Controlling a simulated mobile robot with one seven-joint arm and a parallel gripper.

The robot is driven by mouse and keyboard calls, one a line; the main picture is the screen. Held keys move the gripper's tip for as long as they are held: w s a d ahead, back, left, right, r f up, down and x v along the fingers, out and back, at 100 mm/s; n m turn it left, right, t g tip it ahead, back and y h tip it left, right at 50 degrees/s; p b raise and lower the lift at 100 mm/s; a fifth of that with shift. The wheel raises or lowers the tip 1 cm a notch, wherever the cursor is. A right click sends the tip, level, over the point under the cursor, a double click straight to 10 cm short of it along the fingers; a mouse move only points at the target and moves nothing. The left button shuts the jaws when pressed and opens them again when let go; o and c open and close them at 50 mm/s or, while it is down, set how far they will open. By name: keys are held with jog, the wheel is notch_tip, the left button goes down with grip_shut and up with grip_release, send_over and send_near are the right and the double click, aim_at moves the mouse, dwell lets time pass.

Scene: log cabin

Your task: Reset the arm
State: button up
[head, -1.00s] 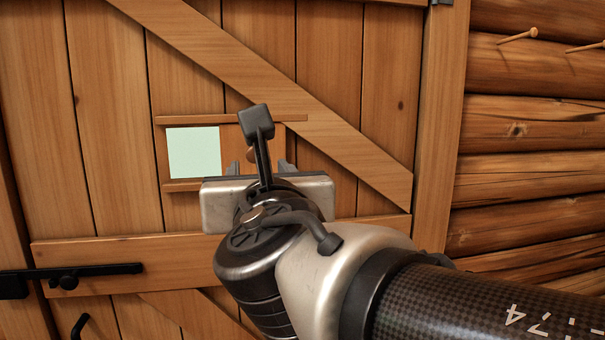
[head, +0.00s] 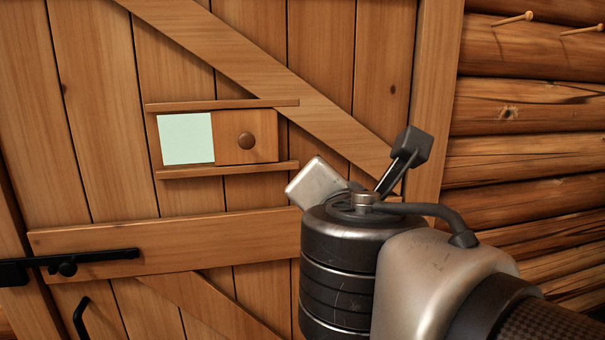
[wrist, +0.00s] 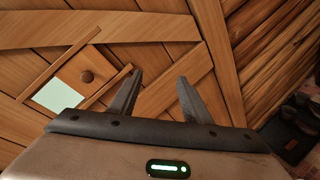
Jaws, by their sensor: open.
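My gripper (wrist: 158,88) shows in the wrist view with its two dark fingers apart and nothing between them. In the head view my arm's wrist stands at the lower right, in front of the door, and hides the fingers. A small wooden sliding panel (head: 262,150) with a round knob (head: 246,140) sits between two rails on the door. Left of the panel a pale opening (head: 186,138) is uncovered. In the wrist view the panel's knob (wrist: 87,76) is left of the fingers and apart from them.
The plank door (head: 100,130) has a diagonal brace and a black bolt (head: 68,268) at the lower left, with a black handle (head: 82,318) below. A log wall (head: 530,150) with pegs (head: 514,19) is on the right. Dark items (wrist: 292,128) lie at the wrist view's right edge.

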jog(key=s+d+f+m+g+h+p, duration=0.1)
jog(key=s+d+f+m+g, duration=0.15)
jog(key=d+m, duration=0.3)
jog(key=s+d+f+m+g+h+p, duration=0.1)
jog(key=d+f+m+g+p, duration=0.2)
jog(key=m, duration=0.4)
jog(key=s+f+m+g+y+p, duration=0.1)
jog(key=s+f+m+g+y, duration=0.2)
jog(key=s+m, duration=0.4)
jog(key=shift+s+f+m+g+y, duration=0.5)
jog(key=shift+f+m, duration=0.75)
jog(key=shift+m, duration=2.4)
jog(key=shift+w, duration=0.1)
